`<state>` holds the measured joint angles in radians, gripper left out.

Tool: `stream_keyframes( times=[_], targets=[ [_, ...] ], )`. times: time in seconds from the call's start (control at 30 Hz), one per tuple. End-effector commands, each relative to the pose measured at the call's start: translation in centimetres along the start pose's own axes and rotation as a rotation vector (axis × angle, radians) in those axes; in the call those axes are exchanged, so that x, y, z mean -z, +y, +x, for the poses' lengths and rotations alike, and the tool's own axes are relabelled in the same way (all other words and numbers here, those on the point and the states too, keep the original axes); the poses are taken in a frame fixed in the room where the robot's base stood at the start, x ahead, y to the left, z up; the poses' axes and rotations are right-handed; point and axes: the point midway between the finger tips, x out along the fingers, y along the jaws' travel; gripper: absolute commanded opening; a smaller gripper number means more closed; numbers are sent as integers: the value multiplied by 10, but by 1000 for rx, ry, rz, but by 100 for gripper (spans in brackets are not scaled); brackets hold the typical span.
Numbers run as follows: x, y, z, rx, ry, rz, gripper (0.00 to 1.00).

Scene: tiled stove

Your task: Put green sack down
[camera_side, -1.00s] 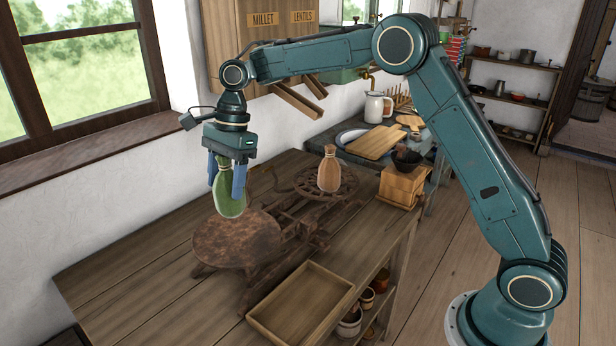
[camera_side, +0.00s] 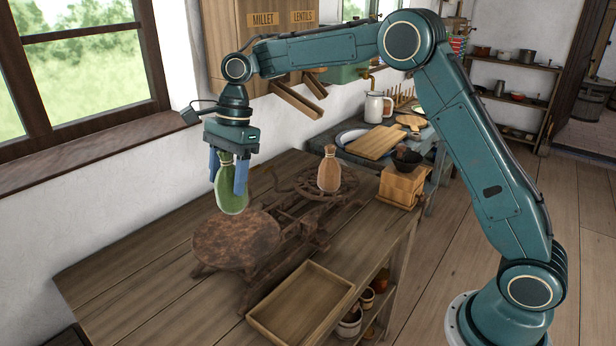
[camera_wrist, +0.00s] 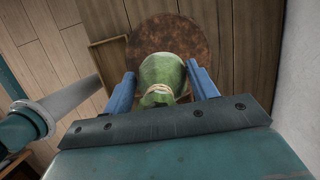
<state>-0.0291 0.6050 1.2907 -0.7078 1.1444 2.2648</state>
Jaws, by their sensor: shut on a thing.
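The green sack (camera_side: 231,194) hangs between the blue fingers of my gripper (camera_side: 228,178), its tied neck upward. The wrist view also shows the sack (camera_wrist: 162,73) between both fingers (camera_wrist: 162,90). The sack is upright, and its bottom appears a little above the rusty round plate (camera_side: 235,242) at the near end of the old scale. In the wrist view the plate (camera_wrist: 150,38) lies below and beyond the sack, partly hidden by it. A brown sack (camera_side: 329,170) stands on the scale's other end.
An empty wooden tray (camera_side: 300,303) lies at the table's front edge. A wooden grinder box (camera_side: 402,185) stands at the right end. The table's left part (camera_side: 130,270) is clear. The wall and window sill (camera_side: 90,150) are close behind my gripper.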

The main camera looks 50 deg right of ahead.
Motion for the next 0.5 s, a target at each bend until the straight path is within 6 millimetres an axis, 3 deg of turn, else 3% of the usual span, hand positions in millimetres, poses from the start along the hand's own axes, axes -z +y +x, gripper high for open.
stream_keyframes(
  times=[0.27,0.5],
  targets=[
    [-2,32,-9,0,-7,0,28],
    [0,74,-14,0,-11,2,28]
  ],
)
